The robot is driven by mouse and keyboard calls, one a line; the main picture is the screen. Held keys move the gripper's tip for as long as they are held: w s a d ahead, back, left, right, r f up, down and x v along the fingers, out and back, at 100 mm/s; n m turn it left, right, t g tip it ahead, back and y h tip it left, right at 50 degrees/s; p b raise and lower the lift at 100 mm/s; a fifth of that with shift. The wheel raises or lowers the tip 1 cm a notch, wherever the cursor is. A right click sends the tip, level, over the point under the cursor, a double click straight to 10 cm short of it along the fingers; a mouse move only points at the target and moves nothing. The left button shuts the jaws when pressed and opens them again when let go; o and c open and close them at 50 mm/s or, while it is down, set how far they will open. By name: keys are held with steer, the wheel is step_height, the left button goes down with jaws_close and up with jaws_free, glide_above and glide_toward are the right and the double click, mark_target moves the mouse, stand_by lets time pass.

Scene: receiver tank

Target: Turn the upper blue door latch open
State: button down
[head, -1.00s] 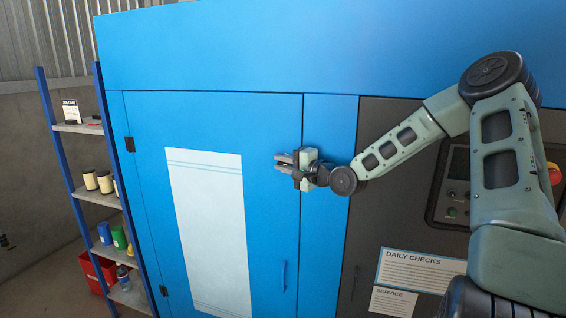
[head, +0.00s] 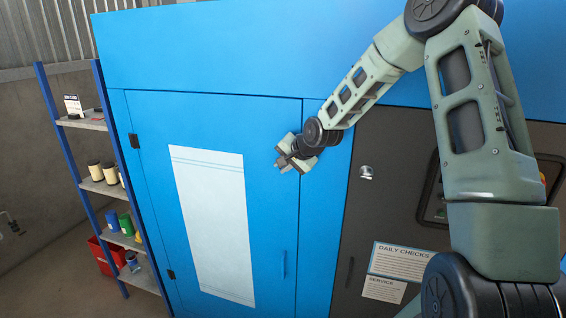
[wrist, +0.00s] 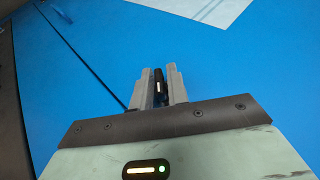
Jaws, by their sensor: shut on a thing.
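The blue door (head: 270,125) is in the middle of the head view, flush with the cabinet front. My gripper (head: 284,163) is at the door's upper right, by the seam, and is turned so its fingers point down and left. In the wrist view my gripper (wrist: 160,88) is shut on a small dark piece with a pale mark, the upper latch (wrist: 159,84). Most of the latch is hidden by the fingers, so its exact angle cannot be told.
A blue handle (head: 283,264) is lower on the door. A small silver fitting (head: 366,172) is on the dark panel to the right.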

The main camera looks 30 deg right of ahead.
steer(key=g+h, duration=0.1)
steer(key=g+h+b, duration=0.1)
steer(key=g, duration=0.1)
steer(key=shift+w+a+n, duration=0.1)
steer(key=shift+a+n, duration=0.1)
steer(key=shift+n, duration=0.2)
steer(key=shift+d+n+g+h+p, duration=0.15)
steer(key=shift+n+g+h+p, duration=0.4)
steer(key=shift+g+h, duration=0.85)
steer(key=shift+g, duration=0.4)
steer(key=c, duration=1.5)
jaws_free()
steer(key=shift+c, duration=0.2)
steer(key=b+v, duration=0.4)
steer(key=v, duration=1.3)
steer(key=shift+r+b, duration=0.2)
steer(key=shift+b, duration=0.15)
